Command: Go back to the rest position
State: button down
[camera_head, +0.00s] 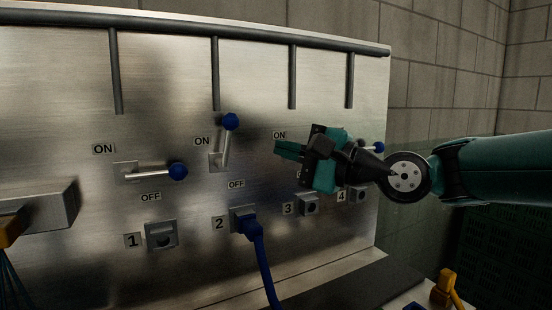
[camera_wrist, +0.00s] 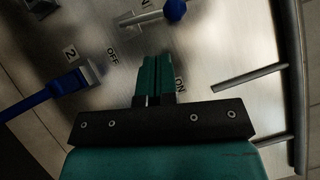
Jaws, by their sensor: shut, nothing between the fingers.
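My gripper (camera_head: 279,148) is shut and empty in front of the metal panel (camera_head: 165,75), near an ON label at its right part. In the wrist view my gripper's green fingers (camera_wrist: 157,62) are together, with nothing between them. To its left, the switch above socket 2 has a blue-knobbed lever (camera_head: 230,122) pointing up toward ON. The switch above socket 1 has its lever (camera_head: 176,172) pointing right. Another blue knob (camera_head: 378,147) shows partly behind my gripper. My gripper hides the switch above socket 3.
A blue plug (camera_head: 244,220) sits in socket 2, its cable hanging down. Sockets 1 (camera_head: 161,236), 3 (camera_head: 308,204) and 4 (camera_head: 359,194) hold no plug. A grey box (camera_head: 50,207) juts out at left. A yellow plug (camera_head: 445,284) lies at lower right. Dark pipes (camera_head: 215,75) run down the panel.

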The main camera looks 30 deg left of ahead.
jog(key=shift+d, duration=0.45)
jog(key=shift+d, duration=0.1)
jog(key=s+d+f+n+t+h, duration=0.1)
jog(key=s+d+f+n+h, duration=0.15)
jog(key=d, duration=0.35)
jog(key=s+d+f+n+t+h, duration=0.1)
jog(key=d+f+h, duration=0.2)
jog(key=d, duration=0.4)
jog(key=s+d+f+n+h, duration=0.2)
jog(key=d+h, duration=0.1)
jog(key=d, duration=0.3)
jog(key=s+d+f+n+g+h, duration=0.1)
jog(key=s+d+f+n+h, duration=0.1)
jog(key=s+d+f, duration=0.3)
jog(key=s+d+f+n+g+h, duration=0.1)
jog(key=s+d+f+n+h, duration=0.1)
jog(key=s+d+f+h, duration=0.3)
jog(key=s+d+p, duration=0.1)
jog(key=s+d, duration=0.3)
jog(key=d, duration=0.3)
jog(key=shift+s+d, duration=0.15)
jog(key=shift+d, duration=0.25)
